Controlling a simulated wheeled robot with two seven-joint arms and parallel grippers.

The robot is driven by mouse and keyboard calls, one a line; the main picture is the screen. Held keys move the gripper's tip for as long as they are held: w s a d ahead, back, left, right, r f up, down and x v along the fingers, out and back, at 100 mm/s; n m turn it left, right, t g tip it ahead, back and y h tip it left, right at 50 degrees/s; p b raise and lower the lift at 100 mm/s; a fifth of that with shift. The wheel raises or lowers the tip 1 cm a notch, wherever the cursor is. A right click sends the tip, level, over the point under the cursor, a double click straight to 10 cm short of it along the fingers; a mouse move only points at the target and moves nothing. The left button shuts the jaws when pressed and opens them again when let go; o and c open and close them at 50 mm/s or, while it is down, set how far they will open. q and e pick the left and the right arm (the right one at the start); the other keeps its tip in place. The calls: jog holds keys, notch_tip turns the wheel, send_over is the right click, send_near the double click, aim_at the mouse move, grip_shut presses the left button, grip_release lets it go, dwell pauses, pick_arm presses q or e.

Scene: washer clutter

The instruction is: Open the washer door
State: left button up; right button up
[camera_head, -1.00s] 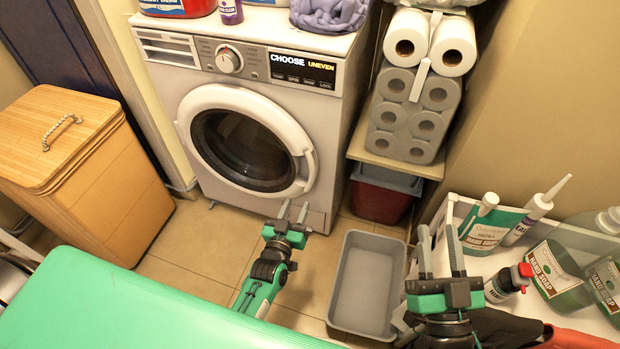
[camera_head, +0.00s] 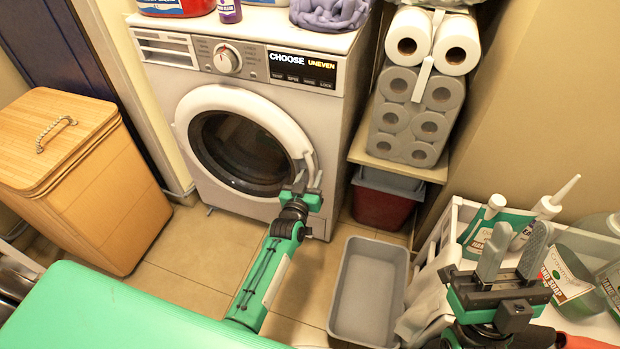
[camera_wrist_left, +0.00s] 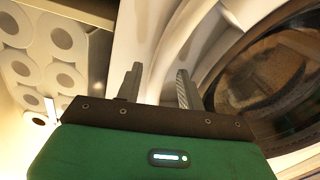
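The white washer (camera_head: 335,105) stands against the back wall, and its round door (camera_head: 245,141) with dark glass looks shut. The door's handle (camera_head: 308,158) is a curved white bar on its right edge. My left gripper (camera_head: 308,180) is open at the lower part of this handle. In the left wrist view, the two fingers of my left gripper (camera_wrist_left: 158,84) are apart with the white curved handle (camera_wrist_left: 172,50) seen between them; contact is unclear. The door glass (camera_wrist_left: 270,75) is to the right there. My right gripper (camera_head: 513,250) is open and empty above the right side shelf.
A grey bin (camera_head: 340,300) sits on the floor right of my left arm. A wooden hamper (camera_head: 120,205) stands at left. Paper rolls (camera_head: 415,110) rest on a shelf right of the washer. Soap bottles (camera_head: 484,222) stand near my right gripper. Floor before the washer is partly clear.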

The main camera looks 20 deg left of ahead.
pick_arm(q)
grip_shut()
dwell(0.3)
